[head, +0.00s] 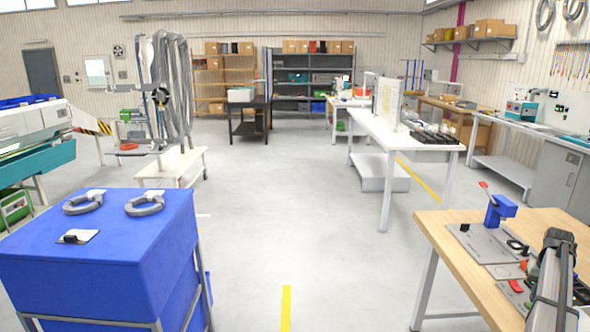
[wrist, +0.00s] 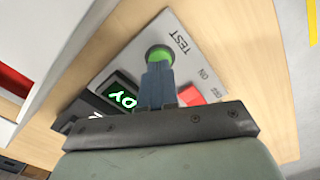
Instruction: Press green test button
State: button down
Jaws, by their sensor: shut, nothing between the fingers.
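The green test button (wrist: 160,54) shows in the wrist view on a light grey panel (wrist: 190,50), beside the printed word TEST. My gripper (wrist: 159,72) is shut and empty. Its blue-grey fingertips overlap the near edge of the button in the picture; I cannot tell whether they touch it or hover just above. A dark display (wrist: 122,94) with green letters, partly hidden, lies left of the fingers. A red switch (wrist: 189,95) marked ON and OFF lies to the right, partly covered by the gripper body. In the head view my arm hides much of this area.
A wooden workbench (head: 456,237) carries the panel and a grey plate with a blue lever tool (head: 500,210). A blue cabinet (head: 95,250) with grey cable coils stands at the left. The grey floor between them is clear.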

jog(key=shift+f, duration=0.8)
jog(key=shift+r, duration=3.5)
jog(key=c, duration=1.8)
grip_release()
jog(key=shift+c, duration=0.2)
